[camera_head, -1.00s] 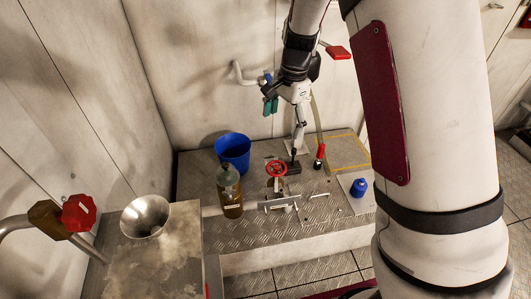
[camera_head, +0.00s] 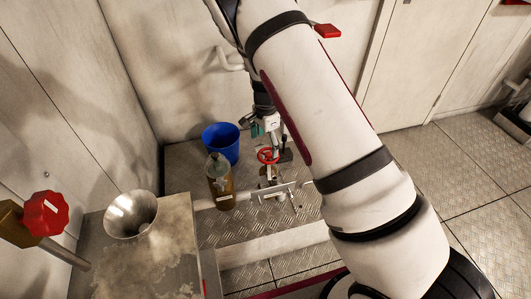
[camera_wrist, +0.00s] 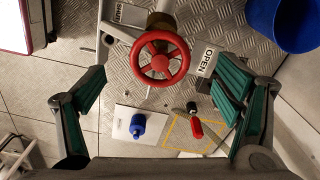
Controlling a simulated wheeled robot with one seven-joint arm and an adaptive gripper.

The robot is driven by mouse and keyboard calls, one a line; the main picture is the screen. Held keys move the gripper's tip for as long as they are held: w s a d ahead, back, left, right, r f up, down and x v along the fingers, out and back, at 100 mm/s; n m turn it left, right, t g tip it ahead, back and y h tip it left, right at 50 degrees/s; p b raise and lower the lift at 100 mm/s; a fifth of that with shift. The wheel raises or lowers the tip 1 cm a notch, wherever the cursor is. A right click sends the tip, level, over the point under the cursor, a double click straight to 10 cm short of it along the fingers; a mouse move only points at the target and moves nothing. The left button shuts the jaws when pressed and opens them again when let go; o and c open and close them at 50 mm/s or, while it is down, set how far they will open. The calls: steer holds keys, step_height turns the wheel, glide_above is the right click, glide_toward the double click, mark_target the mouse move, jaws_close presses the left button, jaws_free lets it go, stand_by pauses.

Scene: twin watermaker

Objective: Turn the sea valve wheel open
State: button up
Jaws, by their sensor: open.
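The red valve wheel (camera_wrist: 165,57) with spokes sits on a brass body in the wrist view, beside a plate (camera_wrist: 208,60) reading OPEN. It also shows in the head view (camera_head: 267,156), right of the bottle. My gripper (camera_wrist: 161,72) is open and empty. Its two green-padded fingers stand wide apart, one on each side of the wheel in the picture, with no visible contact. In the head view my arm hides part of the gripper (camera_head: 257,131), which is just above the wheel. How far the fingers are from the rim is hard to tell.
A blue bucket (camera_head: 221,140) and a brown bottle (camera_head: 219,183) stand left of the wheel. A metal funnel (camera_head: 131,213) and a red knob (camera_head: 45,213) are at the left.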

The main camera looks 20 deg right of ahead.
mark_target(266, 155)
step_height(266, 155, down, 5)
steer(key=shift+r+b, duration=0.1)
steer(key=shift+b, duration=0.2)
steer(key=c, duration=1.7)
